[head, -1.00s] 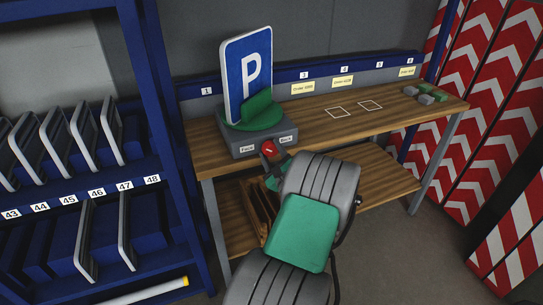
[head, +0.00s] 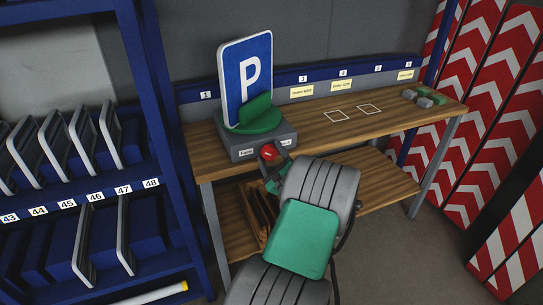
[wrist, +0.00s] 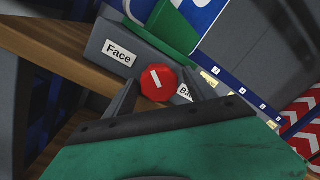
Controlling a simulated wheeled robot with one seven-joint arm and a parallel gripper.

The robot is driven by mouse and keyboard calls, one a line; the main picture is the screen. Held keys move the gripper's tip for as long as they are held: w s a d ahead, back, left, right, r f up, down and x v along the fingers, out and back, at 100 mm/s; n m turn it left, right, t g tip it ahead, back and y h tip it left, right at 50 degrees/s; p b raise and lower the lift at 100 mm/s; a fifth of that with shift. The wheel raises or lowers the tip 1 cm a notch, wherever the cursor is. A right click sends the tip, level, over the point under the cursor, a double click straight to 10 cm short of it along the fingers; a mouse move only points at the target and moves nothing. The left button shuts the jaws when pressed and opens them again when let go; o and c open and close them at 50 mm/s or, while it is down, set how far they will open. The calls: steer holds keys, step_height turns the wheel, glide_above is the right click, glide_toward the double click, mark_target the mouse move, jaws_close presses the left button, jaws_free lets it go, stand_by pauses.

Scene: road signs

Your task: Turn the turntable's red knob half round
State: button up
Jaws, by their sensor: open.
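The turntable is a grey box (head: 236,147) with a green disc (head: 262,124) on top, standing at the left end of the wooden bench. A blue parking sign (head: 232,82) with a white P stands upright in the disc's green holder. The red knob (head: 267,152) is on the box's front, between the "Face" and "Back" labels. In the wrist view the knob (wrist: 157,84) shows a slanted white line. My gripper (head: 275,160) is open at the knob, with a finger on either side of it in the wrist view. I cannot tell whether the fingers touch it.
The bench top (head: 390,118) has two white outlined squares and is clear in the middle. Small grey and green blocks (head: 424,102) lie at its right end. A blue rack (head: 140,100) of signs stands at left. Red-and-white panels (head: 480,100) stand at right.

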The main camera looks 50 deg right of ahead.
steer(key=shift+w+a+f, duration=0.1)
steer(key=shift+a, duration=0.05)
steer(key=m+p, duration=0.2)
steer(key=p, duration=0.1)
steer(key=shift+r, duration=0.35)
steer(key=shift+r+m+p, duration=0.1)
steer(key=shift+m+p, duration=0.75)
steer(key=shift+m, duration=0.25)
steer(key=m+p, duration=0.4)
steer(key=m, duration=0.2)
steer(key=shift+g, duration=0.4)
steer(key=s, duration=0.1)
steer(key=s+a+f+m, duration=0.1)
steer(key=shift+s+b, duration=0.3)
steer(key=shift+b, duration=0.1)
steer(key=w+a+v, duration=0.1)
steer(key=v, duration=0.4)
steer(key=w+a+f+n+g+y+b, duration=0.1)
steer(key=w+a+n+y, duration=0.5)
steer(key=a+n, duration=0.6)
steer(key=w+a+f+n+g+y+b, duration=0.1)
steer(key=w+a+f+n+g+y, duration=0.1)
steer(key=w+a+n+y, duration=0.5)
steer(key=w+a+n, duration=0.1)
steer(key=a+n, duration=0.4)
steer(key=a, duration=0.1)
steer(key=shift+a+f+g+b, duration=0.2)
steer(key=shift+a+g+b, duration=0.2)
